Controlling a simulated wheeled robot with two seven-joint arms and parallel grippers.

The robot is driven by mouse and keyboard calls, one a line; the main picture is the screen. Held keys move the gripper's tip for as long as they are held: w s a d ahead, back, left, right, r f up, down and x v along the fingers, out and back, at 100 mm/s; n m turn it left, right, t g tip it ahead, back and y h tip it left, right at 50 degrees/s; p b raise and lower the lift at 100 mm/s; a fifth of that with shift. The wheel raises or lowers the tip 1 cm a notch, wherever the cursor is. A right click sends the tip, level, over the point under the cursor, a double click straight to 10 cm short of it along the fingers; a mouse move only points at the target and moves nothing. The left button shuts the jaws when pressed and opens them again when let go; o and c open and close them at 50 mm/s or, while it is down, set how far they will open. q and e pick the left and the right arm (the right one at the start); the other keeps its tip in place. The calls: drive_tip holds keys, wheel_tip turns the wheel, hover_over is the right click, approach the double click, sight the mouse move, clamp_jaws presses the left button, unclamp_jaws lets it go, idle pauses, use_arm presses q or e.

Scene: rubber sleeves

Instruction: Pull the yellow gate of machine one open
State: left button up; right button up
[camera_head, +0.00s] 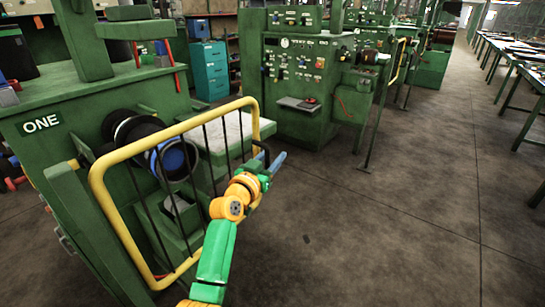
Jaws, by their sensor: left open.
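Machine one (41,123) is a green machine at the left with a white-on-dark "ONE" label. Its yellow gate (182,127), a tubular frame with thin black bars, stands upright across the front of the black and blue rollers (172,158). I cannot tell whether the gate is fully closed. A black handle (261,150) shows at the gate's right edge. My left gripper (273,164), with blue finger parts, is open at this edge, close to the handle. Whether it touches the handle is unclear. My left arm partly covers the gate's lower right. My right gripper is not in view.
A second green machine (305,75) with a control panel stands behind. A teal drawer cabinet (209,70) is at the back left. Long tables (520,62) line the right side. The grey floor (400,220) right of the gate is clear.

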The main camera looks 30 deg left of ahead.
use_arm(q)
drive_tip(key=shift+w, duration=0.2)
drive_tip(key=shift+c, duration=0.3)
clamp_jaws()
idle(1.1)
